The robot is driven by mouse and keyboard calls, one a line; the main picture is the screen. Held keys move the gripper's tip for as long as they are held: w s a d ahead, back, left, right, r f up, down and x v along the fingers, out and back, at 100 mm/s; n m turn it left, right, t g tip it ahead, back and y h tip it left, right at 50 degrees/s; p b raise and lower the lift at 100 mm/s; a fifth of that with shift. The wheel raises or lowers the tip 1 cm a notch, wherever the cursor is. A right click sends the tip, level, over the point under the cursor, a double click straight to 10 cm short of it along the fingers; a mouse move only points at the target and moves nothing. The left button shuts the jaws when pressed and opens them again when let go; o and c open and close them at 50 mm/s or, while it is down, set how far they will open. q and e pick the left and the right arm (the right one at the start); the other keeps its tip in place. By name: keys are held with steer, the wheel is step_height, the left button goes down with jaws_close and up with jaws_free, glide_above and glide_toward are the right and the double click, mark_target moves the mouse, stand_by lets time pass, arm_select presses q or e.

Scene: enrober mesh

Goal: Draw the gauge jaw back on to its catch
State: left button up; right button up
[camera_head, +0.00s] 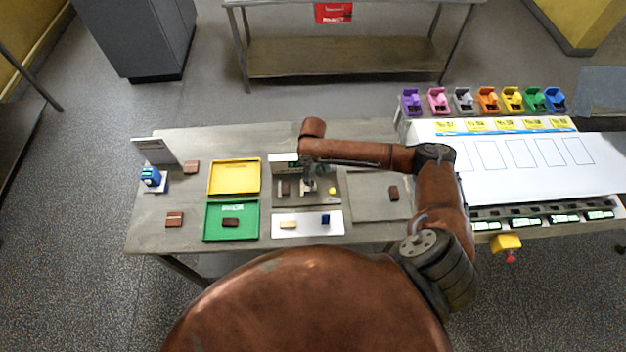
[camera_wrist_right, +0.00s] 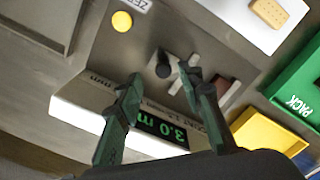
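The gauge (camera_head: 320,201) is a grey plate with an upright display housing along its back edge. In the right wrist view the gauge (camera_wrist_right: 140,48) shows a lit green display (camera_wrist_right: 160,128) reading 3.0, and a yellow button (camera_wrist_right: 122,21) by a ZERO label. A dark round knob (camera_wrist_right: 163,70) stands beside pale metal jaw parts (camera_wrist_right: 185,72). A brown piece (camera_wrist_right: 228,86) lies close to these. My right gripper (camera_wrist_right: 163,78) is open over the gauge, its fingertips either side of the knob; contact cannot be told. It also shows in the head view (camera_head: 308,186). My left gripper is not in view.
A yellow tray (camera_head: 234,162) and a green tray (camera_head: 209,234) stand left of the gauge. A grey tray (camera_head: 370,207) with a brown piece is at right. Colored devices line the conveyor (camera_head: 590,150) at far right.

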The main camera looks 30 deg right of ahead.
mark_target(313, 182)
step_height(313, 182, up, 9)
stand_by(0.3)
steer(key=shift+f, duration=0.15)
stand_by(0.3)
